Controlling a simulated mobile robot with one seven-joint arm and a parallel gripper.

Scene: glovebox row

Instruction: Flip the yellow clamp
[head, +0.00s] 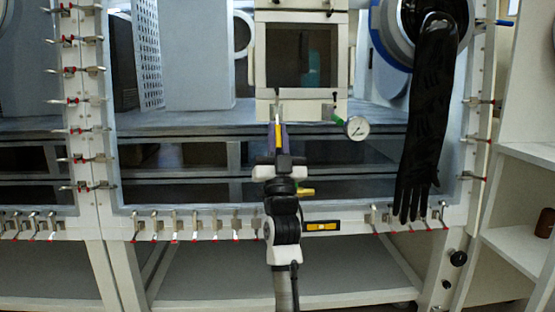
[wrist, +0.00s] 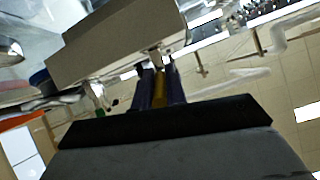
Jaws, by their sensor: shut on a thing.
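The yellow clamp (head: 278,136) is a narrow upright piece at the lower left edge of the pale box with the square window in the head view. It also shows as a yellow strip (wrist: 159,92) in the wrist view. My gripper (head: 279,128) points up, with its dark purple fingers on either side of the clamp. In the wrist view the fingers (wrist: 160,88) are closed around it, just under the box's edge. The fingers hide part of the clamp, and its exact angle is hard to tell.
The pale windowed box (head: 301,106) is directly above my gripper. A round gauge (head: 356,127) with a green fitting is close on the right. A black glove (head: 426,120) hangs farther right. Several red-tipped clamps (head: 175,225) line the frame below. Open space lies left of my gripper.

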